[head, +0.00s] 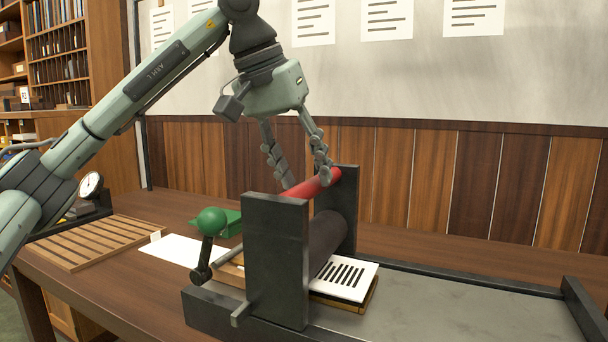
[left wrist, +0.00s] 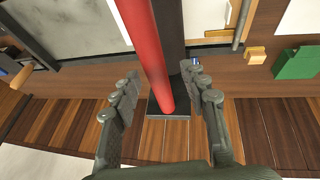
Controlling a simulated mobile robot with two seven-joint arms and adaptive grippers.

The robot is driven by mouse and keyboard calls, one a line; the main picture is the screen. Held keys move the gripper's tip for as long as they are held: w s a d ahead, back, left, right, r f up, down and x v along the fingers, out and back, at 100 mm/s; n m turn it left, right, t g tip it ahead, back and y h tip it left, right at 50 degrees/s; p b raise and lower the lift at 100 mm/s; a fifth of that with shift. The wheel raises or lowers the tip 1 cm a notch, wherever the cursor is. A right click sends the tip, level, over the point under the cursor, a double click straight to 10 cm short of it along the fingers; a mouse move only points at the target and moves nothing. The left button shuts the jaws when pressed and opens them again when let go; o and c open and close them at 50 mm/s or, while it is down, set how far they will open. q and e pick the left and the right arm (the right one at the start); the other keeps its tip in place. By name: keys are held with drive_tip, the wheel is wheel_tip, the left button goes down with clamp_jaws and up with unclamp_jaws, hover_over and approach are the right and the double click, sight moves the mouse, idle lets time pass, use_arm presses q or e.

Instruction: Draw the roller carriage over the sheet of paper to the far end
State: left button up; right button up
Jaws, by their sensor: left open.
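The roller carriage has two dark upright side plates (head: 277,262), a dark roller (head: 325,238) between them, and a red bar (head: 302,188) across the top. A white sheet of paper (head: 345,281) with black stripes lies beside the roller, its far part hidden under the carriage. My left gripper (head: 307,180) is open, pointing down at the red bar. In the left wrist view, the red bar (left wrist: 150,55) runs between the open fingers, with a gap on both sides. My right gripper is not in view.
A grey press bed (head: 460,305) with dark rails extends right, clear of objects. A green-knobbed crank (head: 211,222) stands left of the carriage, with a green block (head: 228,228) behind. A blank white sheet (head: 172,249) and a slatted wooden rack (head: 95,242) lie on the table left.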

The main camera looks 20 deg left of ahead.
use_arm(q)
drive_tip(key=v, duration=1.1)
drive_tip(key=shift+f, duration=0.1)
